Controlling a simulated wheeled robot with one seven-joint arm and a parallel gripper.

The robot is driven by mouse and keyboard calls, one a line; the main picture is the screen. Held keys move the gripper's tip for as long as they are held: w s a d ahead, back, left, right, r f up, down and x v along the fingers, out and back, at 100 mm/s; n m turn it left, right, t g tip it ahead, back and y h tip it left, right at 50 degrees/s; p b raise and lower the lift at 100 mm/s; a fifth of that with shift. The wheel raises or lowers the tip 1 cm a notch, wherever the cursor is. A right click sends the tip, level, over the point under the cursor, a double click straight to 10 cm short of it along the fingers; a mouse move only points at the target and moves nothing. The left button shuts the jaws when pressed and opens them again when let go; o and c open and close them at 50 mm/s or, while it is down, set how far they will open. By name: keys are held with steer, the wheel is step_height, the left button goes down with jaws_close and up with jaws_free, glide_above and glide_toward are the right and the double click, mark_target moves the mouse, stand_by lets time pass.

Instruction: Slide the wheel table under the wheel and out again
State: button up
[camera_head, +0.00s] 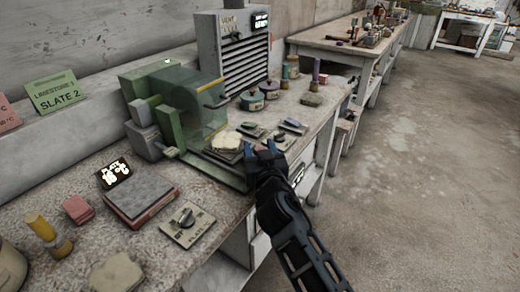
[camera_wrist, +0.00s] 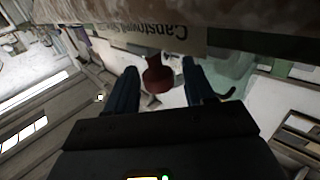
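The green grinding machine (camera_head: 160,95) stands on the bench with a clear greenish guard (camera_head: 205,108) at its right end. The wheel is not clearly made out behind the guard. A low green table (camera_head: 215,172) lies below and in front of the guard, with a pale flat piece (camera_head: 228,141) near its right end. My gripper (camera_head: 262,149) is at the table's right end. In the wrist view my gripper (camera_wrist: 160,85) is open, its fingers on either side of a dark red knob (camera_wrist: 157,76), with gaps visible on both sides.
A grey vented cabinet (camera_head: 232,50) stands behind the machine. Jars (camera_head: 251,100) and small tools (camera_head: 284,139) lie right of it. A dial plate (camera_head: 187,223), a red-edged slab (camera_head: 140,195) and a "16 °C" display (camera_head: 115,174) sit nearer on the bench. The floor (camera_head: 430,170) at right is clear.

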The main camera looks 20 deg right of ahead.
steer(key=shift+s, duration=0.1)
steer(key=s+a+b, duration=0.1)
steer(key=s, duration=0.6)
steer(key=shift+s+a, duration=0.15)
steer(key=shift+s, duration=0.15)
